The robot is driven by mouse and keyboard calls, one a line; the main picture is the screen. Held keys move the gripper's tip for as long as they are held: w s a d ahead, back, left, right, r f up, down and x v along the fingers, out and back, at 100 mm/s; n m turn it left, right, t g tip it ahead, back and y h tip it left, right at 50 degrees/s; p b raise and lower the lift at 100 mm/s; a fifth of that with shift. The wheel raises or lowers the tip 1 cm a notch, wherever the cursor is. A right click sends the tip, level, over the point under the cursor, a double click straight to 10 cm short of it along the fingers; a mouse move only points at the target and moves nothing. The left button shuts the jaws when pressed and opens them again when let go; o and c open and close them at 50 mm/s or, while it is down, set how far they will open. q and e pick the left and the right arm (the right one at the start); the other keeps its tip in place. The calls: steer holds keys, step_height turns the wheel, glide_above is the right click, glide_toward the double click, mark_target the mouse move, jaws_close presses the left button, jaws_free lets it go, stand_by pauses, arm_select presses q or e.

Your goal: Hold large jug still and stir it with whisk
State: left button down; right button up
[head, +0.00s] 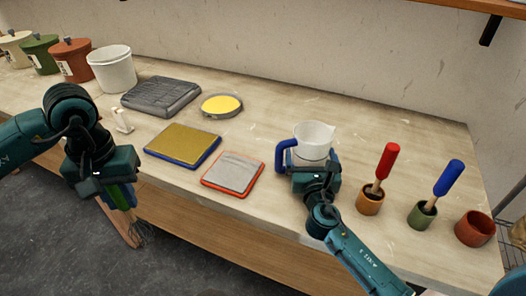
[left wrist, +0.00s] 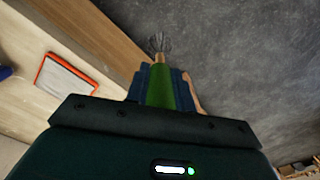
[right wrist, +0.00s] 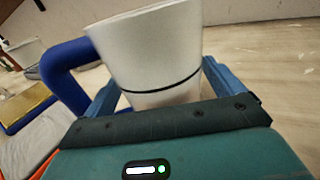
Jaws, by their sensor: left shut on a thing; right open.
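The large jug (head: 313,141) is white with a blue handle and stands upright on the table. My right gripper (head: 318,166) is at the jug's near side. In the right wrist view its open fingers lie on either side of the jug's lower body (right wrist: 150,60); I cannot tell whether they touch it. My left gripper (head: 122,196) is shut on the green handle of the whisk (left wrist: 160,90) and holds it off the table's front edge, over the floor. The whisk's wire end (head: 140,232) points down in the head view.
A yellow board (head: 182,145) and an orange-rimmed grey board (head: 233,174) lie left of the jug. Red-handled (head: 388,165) and blue-handled (head: 447,180) tools stand in small pots to its right, near an empty red pot (head: 475,229). A white bucket (head: 112,70) stands at the back left.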

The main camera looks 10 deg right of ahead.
steer(key=shift+w, duration=0.3)
steer(key=shift+c, duration=0.4)
steer(key=c, duration=1.1)
steer(key=o, duration=0.3)
steer(key=shift+o, duration=0.2)
stand_by(0.4)
steer(key=o, duration=1)
steer(key=shift+s, duration=0.1)
